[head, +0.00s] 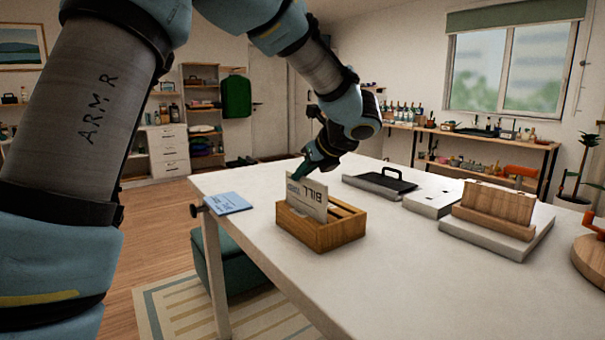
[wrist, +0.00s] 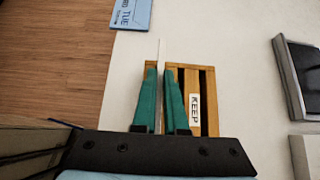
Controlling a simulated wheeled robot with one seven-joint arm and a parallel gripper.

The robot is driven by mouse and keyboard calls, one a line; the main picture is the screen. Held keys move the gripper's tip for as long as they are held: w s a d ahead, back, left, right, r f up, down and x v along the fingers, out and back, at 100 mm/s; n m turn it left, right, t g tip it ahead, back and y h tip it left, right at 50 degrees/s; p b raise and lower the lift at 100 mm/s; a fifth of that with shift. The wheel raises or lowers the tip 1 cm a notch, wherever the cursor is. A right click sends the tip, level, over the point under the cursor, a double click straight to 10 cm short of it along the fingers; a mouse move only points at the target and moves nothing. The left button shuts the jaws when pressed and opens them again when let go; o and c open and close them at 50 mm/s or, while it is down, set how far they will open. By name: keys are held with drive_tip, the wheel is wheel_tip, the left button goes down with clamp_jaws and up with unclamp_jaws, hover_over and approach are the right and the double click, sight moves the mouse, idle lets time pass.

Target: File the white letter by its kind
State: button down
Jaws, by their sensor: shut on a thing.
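The white letter (head: 307,197), with BILL printed on it, stands upright at the left slot of a wooden sorter (head: 322,236). In the wrist view the letter (wrist: 159,52) shows edge-on as a thin line. My gripper (head: 303,174) is shut on its upper edge; the teal fingers (wrist: 160,75) sit on both sides of it. The letter's lower edge is hidden by the sorter's wall, so I cannot tell how deep it sits. The sorter (wrist: 212,112) has dark empty slots to the right and a KEEP label (wrist: 194,108) on a divider.
A blue card (head: 229,203) lies at the table's left edge. Right of the sorter are a dark tray with a handle (head: 380,184), a white box (head: 432,203) and a wooden stand on a pale base (head: 497,210). The table's front (head: 400,290) is clear.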

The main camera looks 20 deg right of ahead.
drive_tip(key=c, duration=0.9)
unclamp_jaws()
